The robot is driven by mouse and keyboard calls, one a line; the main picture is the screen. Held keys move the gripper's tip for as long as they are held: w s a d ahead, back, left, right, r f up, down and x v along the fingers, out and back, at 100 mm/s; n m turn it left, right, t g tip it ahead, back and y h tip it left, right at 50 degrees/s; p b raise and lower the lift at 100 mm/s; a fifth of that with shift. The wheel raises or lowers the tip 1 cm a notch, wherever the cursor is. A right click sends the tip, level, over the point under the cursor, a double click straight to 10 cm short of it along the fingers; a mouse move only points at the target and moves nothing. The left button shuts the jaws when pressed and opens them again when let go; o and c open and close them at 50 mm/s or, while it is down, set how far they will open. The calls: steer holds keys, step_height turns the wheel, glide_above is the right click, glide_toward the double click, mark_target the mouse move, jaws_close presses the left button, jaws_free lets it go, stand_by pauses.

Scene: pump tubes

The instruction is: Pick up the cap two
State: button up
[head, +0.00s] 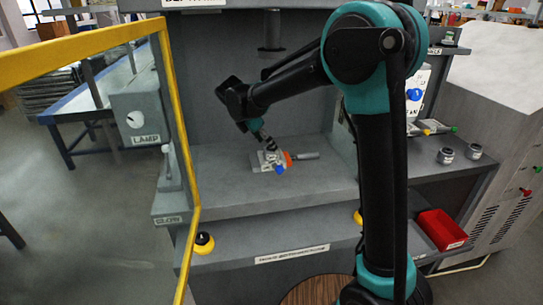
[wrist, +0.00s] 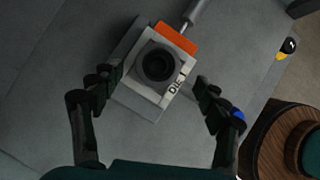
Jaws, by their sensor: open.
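In the wrist view, a dark round cap-like piece (wrist: 158,64) with a hollow centre sits on a pale block marked "DIE" (wrist: 145,100). My gripper (wrist: 157,80) is open, with one finger on each side of the round piece and no clear contact. In the head view my gripper (head: 270,147) is low over the die (head: 258,164) on the grey press bed and hides most of the round piece. Two grey round pieces (head: 445,156) (head: 473,151) stand on the right shelf. No label shows which piece is cap two.
An orange part (wrist: 177,38) with a grey rod (wrist: 196,10) adjoins the die. The press ram (head: 271,35) hangs above. A yellow frame (head: 180,140) stands left, and a red bin (head: 441,229) is at the lower right. The bed's left side is clear.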

steer(key=shift+x, duration=2.35)
steer(key=shift+w, duration=0.1)
steer(key=c, duration=1.5)
steer(key=shift+r, duration=0.15)
